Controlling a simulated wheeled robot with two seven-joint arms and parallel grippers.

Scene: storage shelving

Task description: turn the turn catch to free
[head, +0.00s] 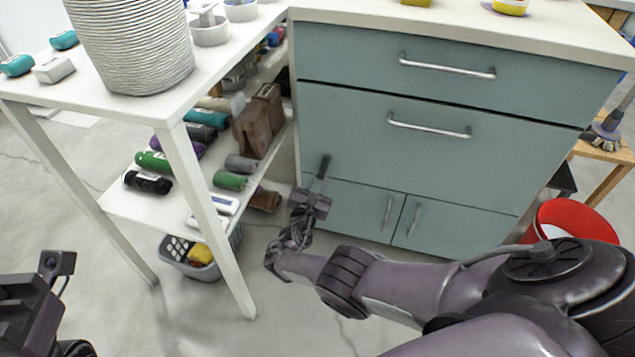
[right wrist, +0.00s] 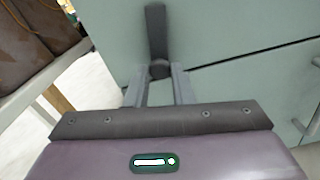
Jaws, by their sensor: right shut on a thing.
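The turn catch (head: 322,166) is a dark grey lever at the lower left of the blue-green cabinet front, where the big drawer meets the lower left door. In the right wrist view the catch (right wrist: 156,32) points up the picture, and its round hub sits at the seam. My right gripper (head: 317,184) is at the catch's lower end. Its two grey fingers (right wrist: 159,82) are shut on the catch, one on each side near the hub. Part of my left gripper housing (head: 30,310) shows at the lower left; its fingers are out of sight.
The lower left door (head: 350,210) is closed, and so are the drawers with bar handles (head: 430,126). A white shelf rack (head: 180,165) with rolled cloths stands close on the left. A grey basket (head: 190,262) is below it. A red bucket (head: 572,220) stands at right.

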